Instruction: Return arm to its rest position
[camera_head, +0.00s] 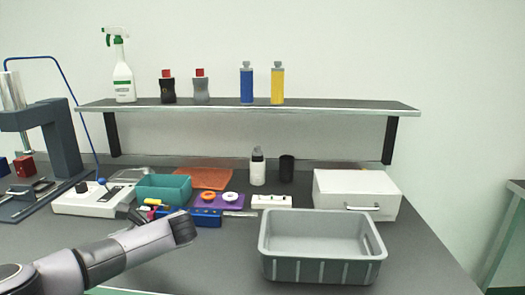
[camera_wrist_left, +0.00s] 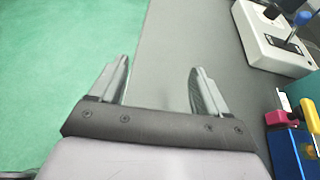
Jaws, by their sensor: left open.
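My left arm (camera_head: 115,255) reaches in from the lower left of the head view, over the front of the dark bench. Its dark end lies just in front of a blue case (camera_head: 207,220). In the left wrist view, my left gripper (camera_wrist_left: 158,68) is open, with two grey fingers apart and nothing between them. Behind the fingers lie the grey bench top (camera_wrist_left: 165,30) and its front edge, with green floor (camera_wrist_left: 65,70) to the left. In the head view the fingers are mostly hidden, so I cannot place the tips there. My right gripper is not in view.
A white control box (camera_head: 95,200), teal bin (camera_head: 164,189) and purple tray (camera_head: 231,202) stand behind my arm. A grey crate (camera_head: 322,272) stands to the right, before a white drawer box (camera_head: 355,193). A press (camera_head: 55,140) stands left. Bench between arm and crate is clear.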

